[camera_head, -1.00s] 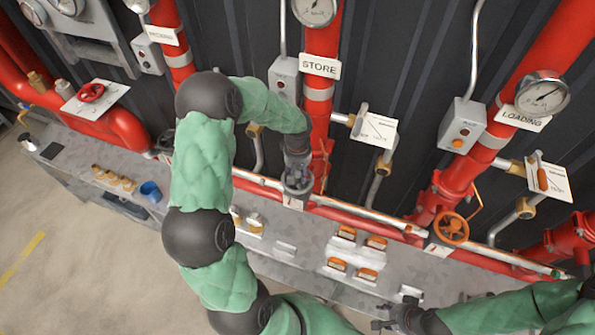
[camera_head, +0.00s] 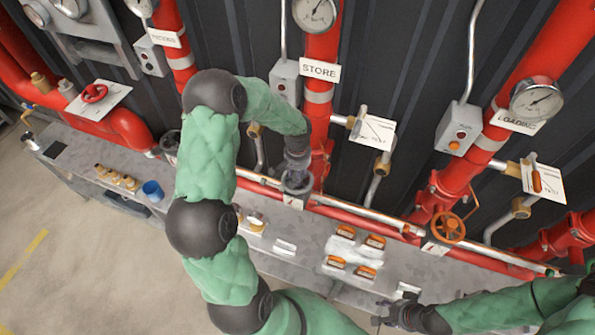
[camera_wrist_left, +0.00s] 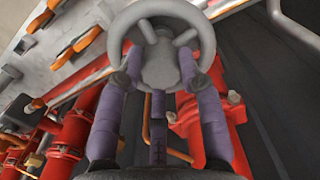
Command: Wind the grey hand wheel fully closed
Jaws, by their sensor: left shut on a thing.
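The grey hand wheel (camera_head: 296,183) sits at the foot of the red STORE pipe in the head view, mostly hidden by my left gripper. In the left wrist view the wheel (camera_wrist_left: 165,45) shows its rim, spokes and hub.
An orange hand wheel (camera_head: 447,228) is on the LOADING pipe, and a red one (camera_head: 95,93) is at upper left.

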